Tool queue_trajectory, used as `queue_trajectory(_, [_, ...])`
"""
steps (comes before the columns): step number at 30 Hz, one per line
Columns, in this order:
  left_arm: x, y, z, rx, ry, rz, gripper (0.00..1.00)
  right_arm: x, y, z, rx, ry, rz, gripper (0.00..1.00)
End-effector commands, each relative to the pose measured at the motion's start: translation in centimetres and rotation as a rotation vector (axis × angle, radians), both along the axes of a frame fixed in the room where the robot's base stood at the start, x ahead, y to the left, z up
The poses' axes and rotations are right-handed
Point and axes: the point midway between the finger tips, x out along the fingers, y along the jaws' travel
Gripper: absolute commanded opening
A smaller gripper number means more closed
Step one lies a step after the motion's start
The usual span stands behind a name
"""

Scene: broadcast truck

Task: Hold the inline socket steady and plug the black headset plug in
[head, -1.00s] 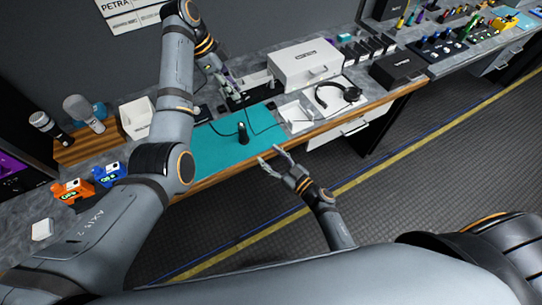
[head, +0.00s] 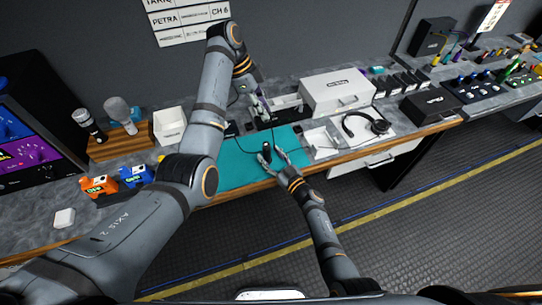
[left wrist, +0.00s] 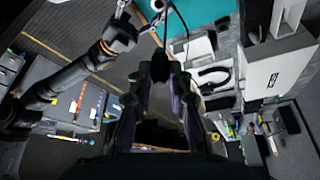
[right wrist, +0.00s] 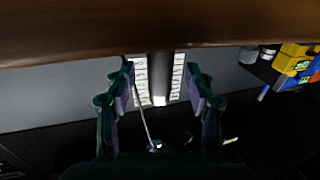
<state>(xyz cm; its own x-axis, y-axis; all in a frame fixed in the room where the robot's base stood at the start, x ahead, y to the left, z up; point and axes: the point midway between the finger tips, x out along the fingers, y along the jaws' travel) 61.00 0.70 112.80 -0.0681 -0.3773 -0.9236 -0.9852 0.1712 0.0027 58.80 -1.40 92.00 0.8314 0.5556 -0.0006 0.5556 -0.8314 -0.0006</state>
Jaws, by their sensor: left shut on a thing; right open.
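My left gripper (head: 262,112) is above the back of the teal mat. In the left wrist view its fingers (left wrist: 167,92) are shut on a small black piece (left wrist: 160,66), which looks like the inline socket, with a thin black cable by it. A black upright piece (head: 267,150), seemingly the headset plug, stands on the mat. My right gripper (head: 270,160) is open at the mat's front edge, its fingers close around that piece. In the right wrist view a dark piece with a white end (right wrist: 158,98) shows between the open fingers; whether they touch it is unclear.
The teal mat (head: 235,176) lies on the desk, its wooden front edge below it. A headset (head: 377,124) lies on a white tray to the right, near a white box (head: 338,93). Microphones (head: 118,112) and orange and blue boxes (head: 98,187) are left.

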Motion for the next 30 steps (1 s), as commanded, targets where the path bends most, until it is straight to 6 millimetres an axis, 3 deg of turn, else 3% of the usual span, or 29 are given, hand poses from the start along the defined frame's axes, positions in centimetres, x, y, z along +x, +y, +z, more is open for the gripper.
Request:
queue_trajectory(6, [0.0,0.0,0.0,0.000,0.000,0.000,0.00,0.0,0.0,0.0,0.000,0.000,0.000,0.53])
queue_trajectory(18, [0.0,0.0,0.0,0.000,0.000,0.000,0.00,0.0,0.0,0.0,0.000,0.000,-0.001,0.00])
queue_trajectory(21, [0.0,0.0,-0.3,0.000,0.001,0.015,0.00,0.0,0.0,0.0,0.000,0.000,-0.001,0.00])
queue_trajectory(27, [-0.2,-0.1,-3.8,0.000,0.001,0.230,0.00,0.0,0.0,0.0,0.000,0.000,-0.001,0.00])
queue_trajectory(30, [-0.2,0.0,-4.3,-0.001,-0.001,0.276,0.00,0.0,0.0,0.0,0.000,0.000,-0.001,0.00])
